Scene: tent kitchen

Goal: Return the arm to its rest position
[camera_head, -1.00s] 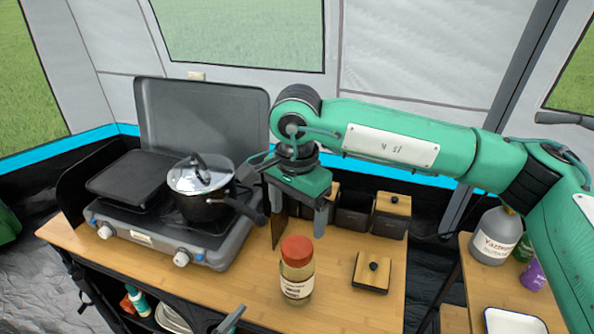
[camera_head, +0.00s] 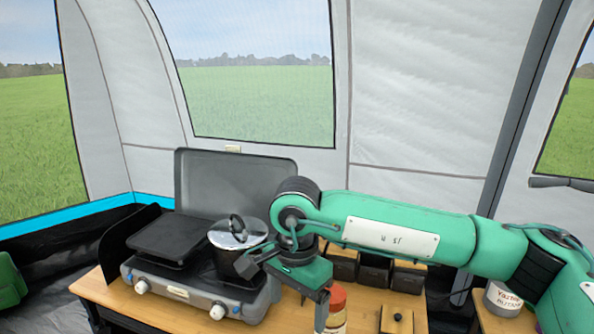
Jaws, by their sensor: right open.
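My right arm (camera_head: 390,237) comes in from the right, bent over the wooden counter. My right gripper (camera_head: 312,304) points down at its end, with its jaws apart and nothing seen between them. It is right of the pot and by the spice jar (camera_head: 338,301) with the red-orange lid. One finger overlaps the jar's left edge in the picture; I cannot tell whether they touch. The fingertips are close to the bottom of the view. My left gripper is not in view.
A camp stove (camera_head: 190,292) with a raised lid holds a lidded pot (camera_head: 236,262) and a dark griddle (camera_head: 168,240). Dark containers (camera_head: 375,272) stand behind the gripper. A small wooden lid (camera_head: 397,320) lies at the front right.

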